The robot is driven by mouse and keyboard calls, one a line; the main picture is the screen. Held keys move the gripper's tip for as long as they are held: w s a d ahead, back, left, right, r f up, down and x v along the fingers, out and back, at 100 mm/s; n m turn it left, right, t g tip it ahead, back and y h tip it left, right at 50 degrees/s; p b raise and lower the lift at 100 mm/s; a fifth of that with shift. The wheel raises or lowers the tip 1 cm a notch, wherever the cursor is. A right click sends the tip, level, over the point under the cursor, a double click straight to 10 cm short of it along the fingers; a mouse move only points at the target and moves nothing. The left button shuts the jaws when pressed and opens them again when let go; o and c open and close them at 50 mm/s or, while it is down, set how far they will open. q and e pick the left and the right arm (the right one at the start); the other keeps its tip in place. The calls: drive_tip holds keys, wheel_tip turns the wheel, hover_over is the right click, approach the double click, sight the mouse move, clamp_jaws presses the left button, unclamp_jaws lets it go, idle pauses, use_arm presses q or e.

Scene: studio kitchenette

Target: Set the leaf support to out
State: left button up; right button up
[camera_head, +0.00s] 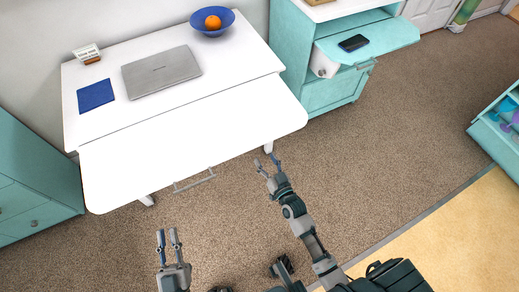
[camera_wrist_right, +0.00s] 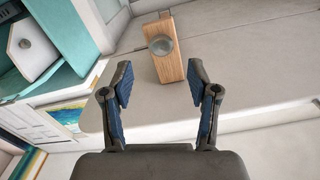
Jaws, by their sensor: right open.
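A white desk (camera_head: 200,124) stands at the left, its front leaf (camera_head: 190,140) level with the top. In the right wrist view a wooden block (camera_wrist_right: 170,70) with a round grey knob (camera_wrist_right: 161,46) sits against the pale underside of the desk; it appears to be the leaf support. It is hidden in the head view. My right gripper (camera_head: 267,164) is open and empty beside the desk's front right corner. In the wrist view its fingers (camera_wrist_right: 160,85) are apart, with the block beyond them. My left gripper (camera_head: 168,240) is open and empty in front of the desk.
A closed laptop (camera_head: 161,71), a blue book (camera_head: 95,95) and a blue bowl (camera_head: 203,29) with an orange lie on the desk. A grey bar (camera_head: 195,180) runs low under the leaf. A teal cabinet (camera_head: 335,90) stands right of the desk. Carpet in front is clear.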

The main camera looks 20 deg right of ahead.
drive_tip(key=shift+s, duration=2)
